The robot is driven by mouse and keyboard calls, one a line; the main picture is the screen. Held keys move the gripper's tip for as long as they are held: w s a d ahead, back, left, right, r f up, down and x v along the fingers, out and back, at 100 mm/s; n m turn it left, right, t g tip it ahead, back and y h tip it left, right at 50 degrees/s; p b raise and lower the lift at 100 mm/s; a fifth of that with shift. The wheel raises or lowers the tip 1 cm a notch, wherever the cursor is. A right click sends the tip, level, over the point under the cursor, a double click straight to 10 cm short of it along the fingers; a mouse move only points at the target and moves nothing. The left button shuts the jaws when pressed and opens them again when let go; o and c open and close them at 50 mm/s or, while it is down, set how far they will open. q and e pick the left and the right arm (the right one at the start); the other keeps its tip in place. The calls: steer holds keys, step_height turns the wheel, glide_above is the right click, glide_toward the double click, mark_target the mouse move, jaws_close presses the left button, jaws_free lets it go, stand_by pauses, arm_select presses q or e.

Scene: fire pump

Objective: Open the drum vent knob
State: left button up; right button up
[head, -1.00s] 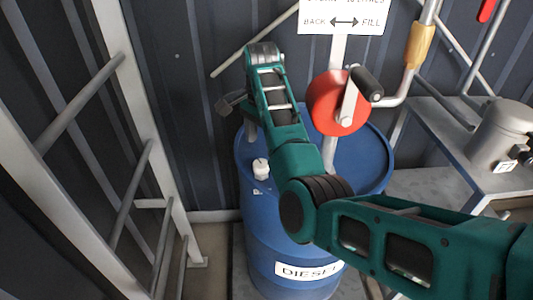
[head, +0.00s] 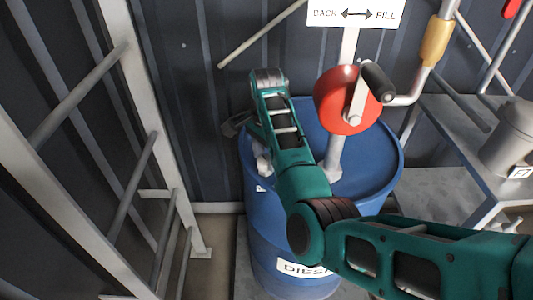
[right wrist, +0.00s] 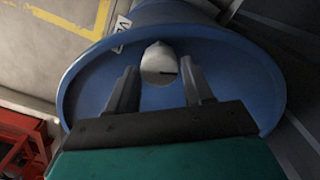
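The drum vent knob is a small white cap (head: 262,164) on the left part of the blue drum's top (head: 385,165). My right arm and gripper partly cover it in the head view. My right gripper (head: 256,146) is just above it, pointing down. In the right wrist view the knob (right wrist: 158,60) shows pale and rounded between and beyond the two dark fingertips (right wrist: 162,74). The fingers are apart, with a gap visible on each side of the knob. I cannot tell how deep the knob sits between them. My left gripper is not in view.
A red hand pump (head: 347,100) with a crank handle stands on the drum, right of my right forearm. A grey metal frame (head: 135,85) rises at the left. A metal bench (head: 465,135) with a grey canister (head: 512,135) is at the right. A corrugated wall is close behind.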

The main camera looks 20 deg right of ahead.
steer(key=c, duration=0.7)
steer(key=shift+n, duration=0.4)
steer(key=n, duration=0.3)
steer(key=shift+w+n, duration=0.1)
steer(key=shift+n, duration=0.3)
steer(key=n, duration=0.2)
steer(key=shift+n, duration=0.3)
steer(key=n, duration=0.4)
steer(key=shift+a+n, duration=0.1)
steer(key=shift+n, duration=2)
steer(key=shift+w+a, duration=0.1)
